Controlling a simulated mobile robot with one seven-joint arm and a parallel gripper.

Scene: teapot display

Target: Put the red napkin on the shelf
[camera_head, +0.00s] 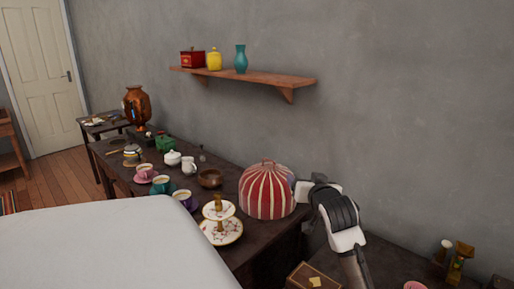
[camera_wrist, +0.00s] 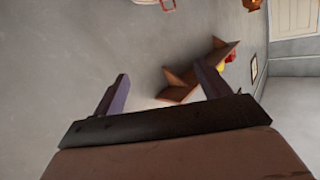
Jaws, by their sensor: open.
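The wooden shelf (camera_head: 255,77) is fixed to the grey wall and holds a red box, a yellow jar and a teal vase at its left and middle. Its right end is bare. The shelf also shows in the wrist view (camera_wrist: 222,54), seen turned on its side. I cannot make out a red napkin in either view. My gripper shows in the wrist view (camera_wrist: 160,72), with its two fingers wide apart and nothing between them. In the head view my arm stands right of the striped cosy, below the shelf's height, and the fingers are not clear.
A dark table (camera_head: 232,180) holds a red-and-white striped cosy (camera_head: 267,190), a tiered stand (camera_head: 220,227), several cups and a brown bowl (camera_head: 210,178). A wooden box (camera_head: 313,277) is at the bottom, near my arm. Wall space right of the shelf is clear.

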